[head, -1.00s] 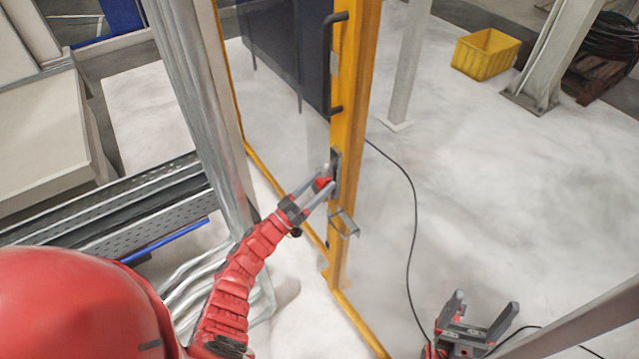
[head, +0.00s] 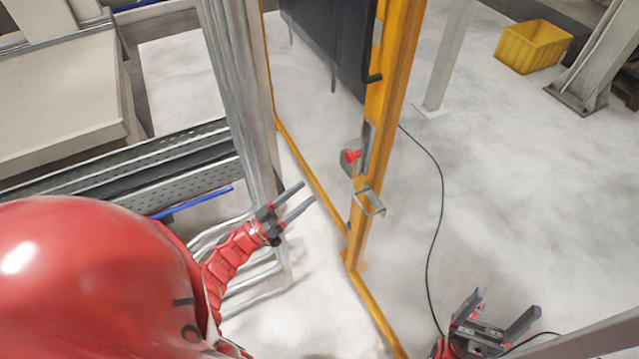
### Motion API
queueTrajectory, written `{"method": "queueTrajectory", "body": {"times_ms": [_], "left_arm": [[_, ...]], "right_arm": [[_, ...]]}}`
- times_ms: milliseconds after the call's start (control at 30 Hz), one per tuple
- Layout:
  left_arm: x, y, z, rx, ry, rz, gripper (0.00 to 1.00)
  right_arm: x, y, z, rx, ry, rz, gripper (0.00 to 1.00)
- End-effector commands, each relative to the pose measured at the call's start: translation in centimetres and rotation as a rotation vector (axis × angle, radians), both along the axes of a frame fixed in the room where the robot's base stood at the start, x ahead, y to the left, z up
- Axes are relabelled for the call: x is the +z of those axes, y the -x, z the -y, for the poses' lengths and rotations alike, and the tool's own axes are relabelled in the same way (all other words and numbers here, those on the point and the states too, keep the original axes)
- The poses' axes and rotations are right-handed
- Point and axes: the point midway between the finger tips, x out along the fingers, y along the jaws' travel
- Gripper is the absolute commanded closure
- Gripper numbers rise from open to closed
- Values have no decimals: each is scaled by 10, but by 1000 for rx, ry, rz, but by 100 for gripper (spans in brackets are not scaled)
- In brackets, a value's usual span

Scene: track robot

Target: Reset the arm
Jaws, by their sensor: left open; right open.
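My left gripper (head: 293,204) is open and empty. It is in the middle of the head view, beside the grey metal post, and its fingers point up and to the right. The red knob (head: 352,156) on the latch of the yellow door post (head: 386,110) is up and to the right of it, clear of the fingers. My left arm is partly hidden behind my large red arm link at the lower left. My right gripper (head: 499,313) is open and empty at the lower right, over the pale floor.
A bent metal bracket (head: 369,201) sticks out of the yellow post below the knob. A black cable (head: 441,200) lies on the floor. A yellow crate (head: 534,47) stands at the back right. A perforated metal rail (head: 190,168) and grey post (head: 243,90) are at the left.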

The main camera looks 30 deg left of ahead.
Motion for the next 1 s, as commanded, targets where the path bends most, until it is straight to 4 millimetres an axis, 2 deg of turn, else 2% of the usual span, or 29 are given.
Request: {"method": "queueTrajectory", "body": {"times_ms": [200,767,867,967,1000], "left_arm": [[-6,13,-8,-1,-2,0,29],[-5,15,-6,-2,-1,9,29],[4,20,17,-13,-3,84,29],[30,38,61,-7,-6,268,29],[48,49,80,13,0,372,29]], "right_arm": [[-4,0,0,0,0,0,16],[-4,0,0,0,0,0,16],[-4,0,0,0,0,0,16],[-4,0,0,0,0,0,16],[-4,0,0,0,0,0,16]]}}
